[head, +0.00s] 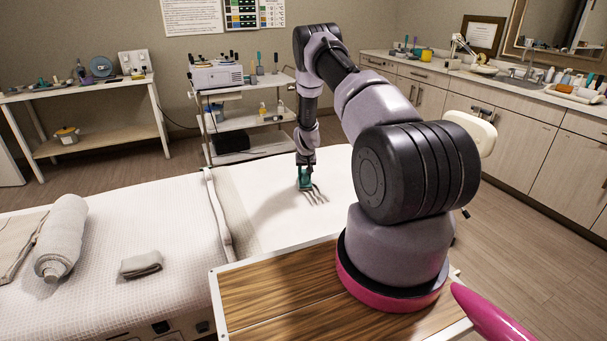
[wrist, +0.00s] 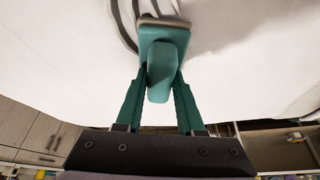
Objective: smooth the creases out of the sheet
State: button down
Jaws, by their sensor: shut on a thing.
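A white sheet (head: 262,220) covers the right part of the bed. Several dark creases (head: 316,197) run close together in it near the middle; dark curved lines also show at the top of the wrist view (wrist: 122,22). My gripper (head: 305,178) is low over the sheet, just at the left end of the creases. In the wrist view my gripper (wrist: 160,82) is shut on a teal hand tool (wrist: 163,60) with a pale-edged base. The tool's base is at or very near the sheet beside the creases; contact cannot be told.
A rolled towel (head: 61,240) and a folded grey cloth (head: 141,264) lie on the bed's left part. A raised strip (head: 216,215) borders the sheet on the left. A trolley (head: 242,105) stands behind the bed, and a counter (head: 500,90) runs along the right.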

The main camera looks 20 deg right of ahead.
aim_at(308, 177)
jog(key=shift+s, duration=1.5)
jog(key=shift+s, duration=0.1)
jog(key=shift+s+d, duration=0.1)
jog(key=shift+s, duration=2.15)
jog(key=shift+s, duration=2.25)
jog(key=shift+s, duration=0.1)
jog(key=shift+s+d, duration=0.15)
jog(key=shift+s, duration=2)
jog(key=shift+w, duration=0.1)
jog(key=shift+w, duration=2.15)
